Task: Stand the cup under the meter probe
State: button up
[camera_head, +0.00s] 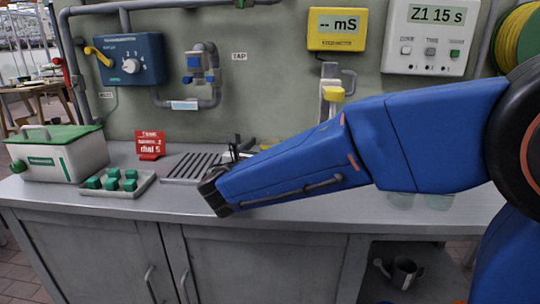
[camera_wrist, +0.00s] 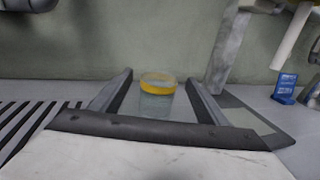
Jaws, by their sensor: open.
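In the wrist view a clear cup with a yellow rim (camera_wrist: 157,102) stands upright between the two fingers of my gripper (camera_wrist: 160,77). The gripper is open, with a gap on each side of the cup. In the head view my gripper (camera_head: 240,150) is at the grate's right end, and my blue arm hides most of the cup. The yellow meter (camera_head: 337,28) on the wall reads "-- mS". Below it is a pale upright fitting with a yellow block (camera_head: 333,94), perhaps the probe; its lower end is hidden by my arm. A grey post (camera_wrist: 228,50) stands right of the cup.
A slotted drain grate (camera_head: 192,167) lies left of my gripper. Further left are a red sign (camera_head: 150,144), a tray (camera_head: 142,188) of green pieces and a green-lidded box (camera_head: 62,155). Clear cups (camera_head: 438,201) stand under my arm at right. The front counter strip is free.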

aim_at(270, 142)
jog(key=x, duration=0.3)
jog(key=shift+w+f, duration=0.2)
jog(key=shift+w, duration=0.1)
jog(key=shift+c, duration=0.4)
jog(key=c, duration=1.2)
